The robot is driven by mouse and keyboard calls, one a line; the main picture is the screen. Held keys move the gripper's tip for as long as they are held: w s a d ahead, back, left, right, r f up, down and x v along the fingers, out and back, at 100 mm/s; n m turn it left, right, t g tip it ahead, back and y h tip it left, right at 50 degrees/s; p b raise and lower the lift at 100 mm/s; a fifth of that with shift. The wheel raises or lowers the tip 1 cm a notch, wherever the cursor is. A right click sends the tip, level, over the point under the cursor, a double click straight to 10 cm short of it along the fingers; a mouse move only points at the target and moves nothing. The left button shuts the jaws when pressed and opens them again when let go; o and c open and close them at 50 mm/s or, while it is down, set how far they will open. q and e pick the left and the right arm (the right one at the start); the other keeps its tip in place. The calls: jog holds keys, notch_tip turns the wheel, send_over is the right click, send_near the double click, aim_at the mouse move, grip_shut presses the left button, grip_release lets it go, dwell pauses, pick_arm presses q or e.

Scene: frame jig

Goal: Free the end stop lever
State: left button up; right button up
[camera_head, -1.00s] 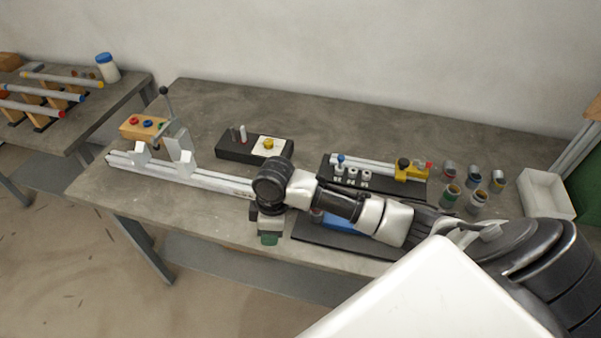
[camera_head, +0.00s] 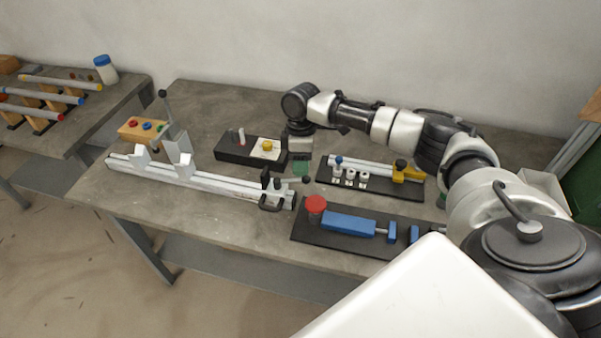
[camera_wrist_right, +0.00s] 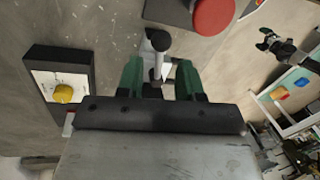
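The end stop (camera_head: 270,190) is a dark and metal block at the right end of the pale rail (camera_head: 215,182). Its lever has a black ball knob (camera_head: 305,180). My right gripper (camera_head: 302,167) is just behind the knob in the head view, with green fingertips pointing down. In the right wrist view my right gripper (camera_wrist_right: 159,80) is open, its green fingers apart on both sides of the lever's line. The lever knob (camera_wrist_right: 158,41) shows just past the fingertips. Contact with the lever cannot be told. My left gripper is not seen in the head view.
A black block with a yellow button (camera_head: 267,146) stands close by my right gripper. A black plate with a red disc (camera_head: 316,204) and blue clamp (camera_head: 348,223) lies in front. A fixture with a yellow block (camera_head: 408,171) is to the right. Upright brackets (camera_head: 180,150) stand on the rail's left.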

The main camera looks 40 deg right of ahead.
jog(key=shift+s+a+f, duration=0.15)
jog(key=shift+s+f, duration=0.05)
jog(key=shift+f, duration=0.8)
jog(key=shift+s+a+f, duration=0.1)
jog(key=shift+s+f, duration=0.05)
jog(key=shift+f, duration=0.85)
grip_shut()
